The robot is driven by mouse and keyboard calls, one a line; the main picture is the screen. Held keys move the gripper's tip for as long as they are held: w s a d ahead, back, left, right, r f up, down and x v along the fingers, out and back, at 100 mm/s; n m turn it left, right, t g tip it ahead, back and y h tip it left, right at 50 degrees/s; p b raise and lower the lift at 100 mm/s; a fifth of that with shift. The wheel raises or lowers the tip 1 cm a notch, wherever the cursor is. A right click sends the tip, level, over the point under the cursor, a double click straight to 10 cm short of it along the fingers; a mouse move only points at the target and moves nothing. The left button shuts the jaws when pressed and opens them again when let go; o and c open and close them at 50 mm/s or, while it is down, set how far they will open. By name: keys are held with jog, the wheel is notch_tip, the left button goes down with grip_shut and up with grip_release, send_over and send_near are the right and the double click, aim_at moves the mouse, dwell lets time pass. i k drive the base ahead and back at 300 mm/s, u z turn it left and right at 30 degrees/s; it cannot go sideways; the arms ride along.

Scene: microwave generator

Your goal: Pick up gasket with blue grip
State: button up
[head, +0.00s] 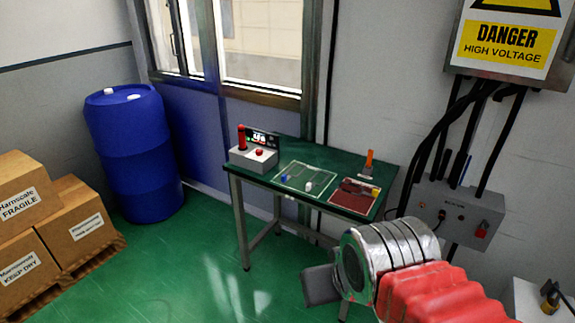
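A small blue piece (286,178), which looks like the blue grip of the gasket, sits on the left part of a pale green rectangular plate (318,172) on the green table (290,150). The gasket's own shape is too small to make out. My gripper (322,285) is at the lower right, in front of and below the table. One dark grey finger-like part shows beside the silver wrist; the rest is hidden. It is well apart from the blue piece, and whether it is open or shut does not show.
A small white piece (308,186) is on the same plate. A grey control box (252,157) with a red lever stands left. A blue barrel (133,150) and cartons (75,225) are further left.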

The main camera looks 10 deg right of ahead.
aim_at(284, 178)
jog(key=i, duration=1.55)
jog(key=u, duration=2.25)
